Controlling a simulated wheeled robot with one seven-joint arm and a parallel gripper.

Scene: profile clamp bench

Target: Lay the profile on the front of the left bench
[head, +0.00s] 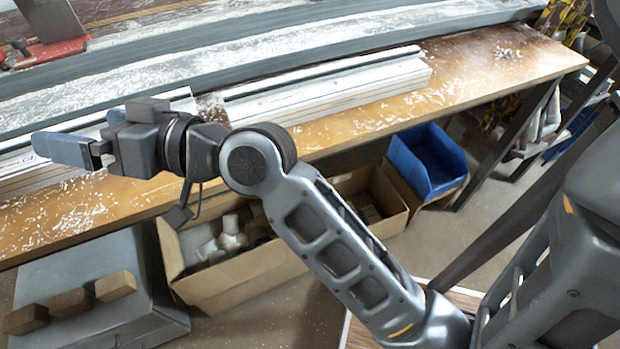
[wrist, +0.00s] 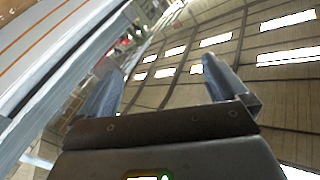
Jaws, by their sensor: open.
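A pale silver-white profile with thin orange lines and a dark slot lies along the bench in the head view (head: 340,90), on the wooden top. A similar profile piece (head: 22,172) lies further left, partly hidden behind my gripper. A striped pale profile (wrist: 40,45) runs diagonally beside the left finger.
The wooden bench (head: 470,80) carries white shavings, with bare wood at its right end. A long grey rail (head: 270,50) runs behind the profiles. Below stand a cardboard box (head: 240,280), a blue bin (head: 428,160) and a grey case (head: 130,300) with brown blocks.

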